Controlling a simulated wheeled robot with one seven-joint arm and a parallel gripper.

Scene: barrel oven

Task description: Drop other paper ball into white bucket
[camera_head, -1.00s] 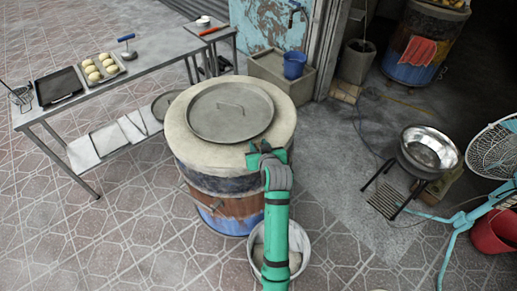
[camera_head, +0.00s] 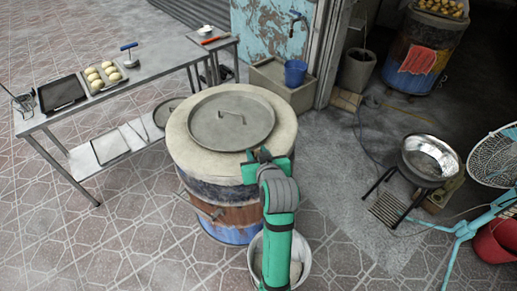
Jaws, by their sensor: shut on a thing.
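My gripper (camera_head: 262,156) is at the near right rim of the barrel oven, seen from behind. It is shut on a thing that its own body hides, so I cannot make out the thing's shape. The white bucket (camera_head: 306,254) stands on the floor at the oven's near right side, below my gripper and partly covered by my arm. A pale, rounded lump (camera_head: 296,270) shows inside the bucket; it may be a paper ball, but it is too small to tell.
The barrel oven (camera_head: 190,150) has a round metal lid (camera_head: 231,135) on top. A metal table (camera_head: 165,68) with dough balls (camera_head: 104,72) and a tray (camera_head: 60,92) stands at left. A metal bowl on a stand (camera_head: 430,158) is at right. Tiled floor is clear at front left.

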